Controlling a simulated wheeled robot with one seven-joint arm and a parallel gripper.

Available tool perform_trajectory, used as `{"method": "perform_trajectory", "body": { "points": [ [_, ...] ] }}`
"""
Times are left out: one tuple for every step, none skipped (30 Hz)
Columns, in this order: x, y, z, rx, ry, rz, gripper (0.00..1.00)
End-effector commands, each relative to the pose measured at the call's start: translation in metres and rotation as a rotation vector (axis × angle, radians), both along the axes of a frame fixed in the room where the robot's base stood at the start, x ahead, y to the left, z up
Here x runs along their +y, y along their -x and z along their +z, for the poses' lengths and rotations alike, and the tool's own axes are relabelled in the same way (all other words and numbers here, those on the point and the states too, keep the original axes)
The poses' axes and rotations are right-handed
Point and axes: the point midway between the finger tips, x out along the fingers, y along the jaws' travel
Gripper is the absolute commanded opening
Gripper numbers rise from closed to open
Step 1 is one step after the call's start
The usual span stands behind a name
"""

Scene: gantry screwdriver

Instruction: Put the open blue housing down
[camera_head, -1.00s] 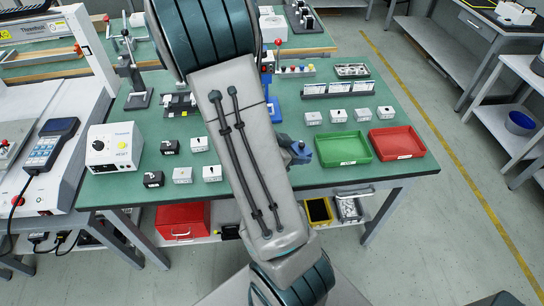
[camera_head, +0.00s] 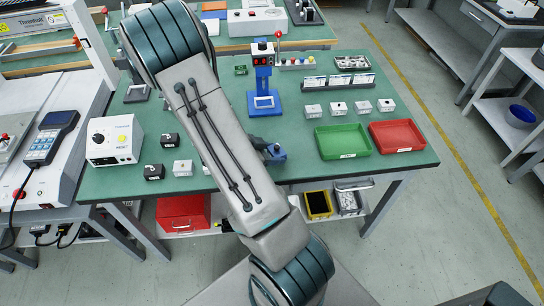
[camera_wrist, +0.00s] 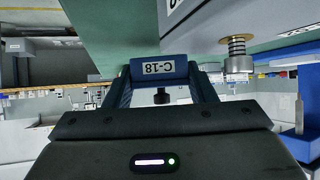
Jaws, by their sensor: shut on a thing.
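My gripper (camera_wrist: 160,74) is shut on the blue housing (camera_wrist: 153,71), which carries a white label reading C-18, upside down in the wrist view. The housing sits between the two fingers, and its open side cannot be made out. In the head view a small blue part (camera_head: 276,152) shows beside my arm over the front of the green bench (camera_head: 300,173). My arm hides most of the gripper there. Whether the housing touches the bench cannot be told.
A blue stand (camera_head: 263,80) is at mid-bench. Green (camera_head: 343,142) and red (camera_head: 397,136) trays lie right, with several small white boxes (camera_head: 338,108) behind. A control box (camera_head: 114,140) and switch boxes stand left. A spring-loaded plunger (camera_wrist: 237,50) is close in the wrist view.

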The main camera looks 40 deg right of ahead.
Motion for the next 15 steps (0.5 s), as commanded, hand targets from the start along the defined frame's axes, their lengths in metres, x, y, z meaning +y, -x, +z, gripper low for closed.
{"method": "perform_trajectory", "body": {
  "points": [
    [-0.0001, 0.0003, -0.0083, 0.003, 0.001, -0.001, 0.23],
    [-0.0001, 0.0002, -0.0108, 0.001, 0.000, 0.000, 0.23],
    [-0.0001, 0.0002, -0.0131, 0.001, 0.000, 0.000, 0.23],
    [-0.0001, 0.0002, -0.0143, 0.001, 0.000, 0.001, 0.23],
    [-0.0001, 0.0001, -0.0149, 0.001, 0.000, 0.001, 0.23],
    [-0.0001, 0.0000, -0.0150, 0.000, -0.001, 0.000, 0.23],
    [-0.0001, 0.0000, -0.0147, 0.000, -0.001, 0.000, 0.23],
    [-0.0001, 0.0000, -0.0145, -0.001, -0.001, 0.001, 0.23],
    [-0.0001, 0.0000, -0.0145, -0.002, -0.001, 0.000, 0.23],
    [-0.0001, 0.0000, -0.0144, -0.001, -0.001, 0.001, 0.23],
    [-0.0001, 0.0000, -0.0144, -0.001, -0.001, -0.001, 0.23],
    [-0.0002, 0.0000, -0.0146, 0.000, -0.001, 0.000, 0.23],
    [-0.0001, 0.0001, -0.0152, 0.000, -0.001, 0.000, 0.23],
    [-0.0002, 0.0002, -0.0162, 0.000, -0.001, 0.000, 0.23],
    [-0.0001, 0.0002, -0.0177, 0.000, -0.001, 0.000, 0.23]
  ]
}}
